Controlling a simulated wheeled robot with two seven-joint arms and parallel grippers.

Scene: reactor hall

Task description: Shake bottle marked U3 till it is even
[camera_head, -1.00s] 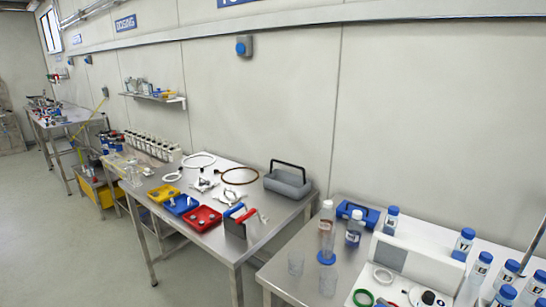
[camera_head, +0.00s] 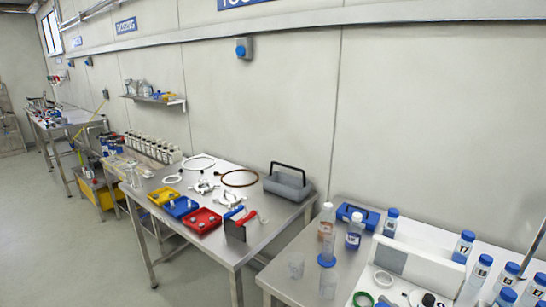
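Several small clear bottles with blue caps stand on the right-hand bench, among them one at the back (camera_head: 391,226), one farther right (camera_head: 463,249) and a few at the right edge (camera_head: 479,274). Their dark labels are too small to read surely, so I cannot tell which is marked U3. A bottle with a pale cap (camera_head: 326,218) and a bottle with a bluish label (camera_head: 354,235) stand at the bench's left part. Neither of my grippers is in view.
The left table (camera_head: 255,240) holds coloured trays (camera_head: 203,220) and a grey toolbox (camera_head: 288,186). Open floor (camera_head: 80,240) lies at left.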

